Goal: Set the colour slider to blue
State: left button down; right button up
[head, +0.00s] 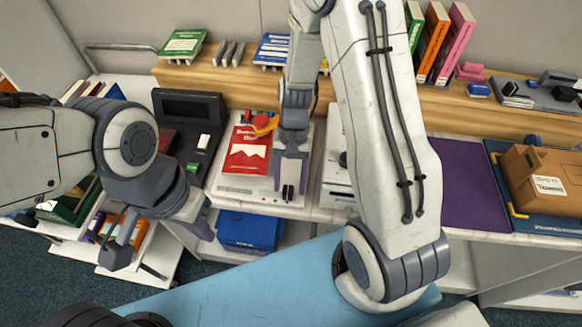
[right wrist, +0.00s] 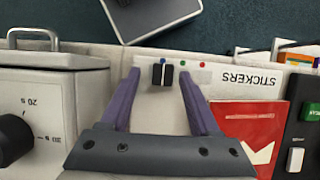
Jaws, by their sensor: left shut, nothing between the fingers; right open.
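The colour slider is a small black knob (right wrist: 162,75) with a light centre line, on the front of a white sticker machine (right wrist: 142,120). In the right wrist view it lines up with the blue dot (right wrist: 162,60); the green dot (right wrist: 182,63) and red dot (right wrist: 202,64) are to its right. My right gripper (right wrist: 158,82) is open, one finger on each side of the knob with gaps visible. In the head view the right gripper (head: 289,190) points down at the machine's front edge. My left gripper (head: 118,252) is shut and empty, away at the lower left.
A red sticker packet (head: 247,150) lies on the machine. A white device with a dial (right wrist: 35,120) stands close on the left in the right wrist view. A black keypad device (head: 190,125) is left of the machine in the head view. A blue box (head: 245,230) sits below.

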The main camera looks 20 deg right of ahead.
jog(key=v, duration=0.9)
jog(key=shift+r, duration=0.25)
